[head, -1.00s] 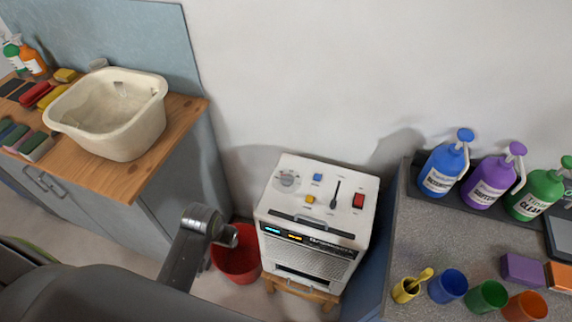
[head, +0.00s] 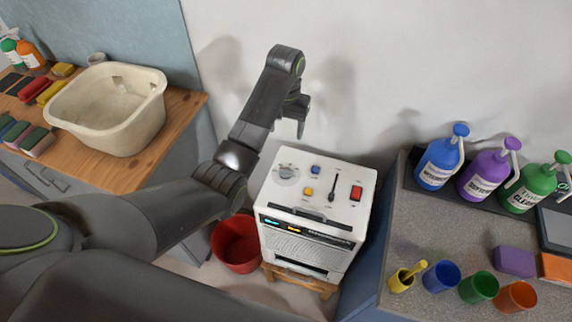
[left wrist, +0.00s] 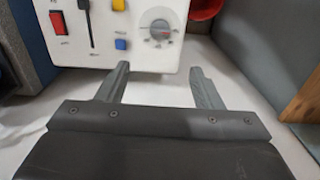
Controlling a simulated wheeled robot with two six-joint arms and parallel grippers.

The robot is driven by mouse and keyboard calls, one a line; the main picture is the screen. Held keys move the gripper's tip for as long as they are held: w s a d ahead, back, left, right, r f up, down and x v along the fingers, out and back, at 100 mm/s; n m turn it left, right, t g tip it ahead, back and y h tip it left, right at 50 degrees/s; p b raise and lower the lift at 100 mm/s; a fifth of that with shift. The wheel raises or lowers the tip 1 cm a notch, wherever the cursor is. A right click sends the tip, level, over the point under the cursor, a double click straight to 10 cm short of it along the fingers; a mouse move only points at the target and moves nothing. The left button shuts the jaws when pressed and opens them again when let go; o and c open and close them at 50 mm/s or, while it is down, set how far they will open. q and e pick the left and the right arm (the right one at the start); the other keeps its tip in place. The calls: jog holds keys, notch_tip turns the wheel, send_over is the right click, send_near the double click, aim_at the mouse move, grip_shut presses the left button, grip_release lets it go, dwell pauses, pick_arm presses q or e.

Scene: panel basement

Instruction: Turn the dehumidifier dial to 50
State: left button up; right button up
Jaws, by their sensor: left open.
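The white dehumidifier (head: 316,225) stands on a small wooden stand between the two counters. Its round grey dial (head: 286,172) is at the back left of the top panel, and the dial (left wrist: 160,31) also shows in the left wrist view. The dial's number marks are too small to read. My left gripper (head: 301,120) is above and behind the dehumidifier's back edge, near the wall. In the left wrist view its two fingers (left wrist: 158,74) are apart and empty, pointing toward the panel, with the dial beyond them and apart from them. My right gripper does not show.
The panel also has a blue button (head: 316,169), a yellow button (head: 308,191), a black lever (head: 333,189) and a red switch (head: 356,192). A red bucket (head: 237,246) stands left of the dehumidifier. A basin (head: 106,112) is on the left counter; bottles and cups crowd the right counter.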

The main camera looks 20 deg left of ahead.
pick_arm(q)
jog(key=f+b, duration=0.1)
jog(key=b, duration=0.2)
send_near(286, 169)
notch_tip(286, 169, down, 8)
jog(key=shift+f, duration=0.15)
dwell(0.3)
jog(key=c, duration=1)
jog(key=shift+p, duration=0.3)
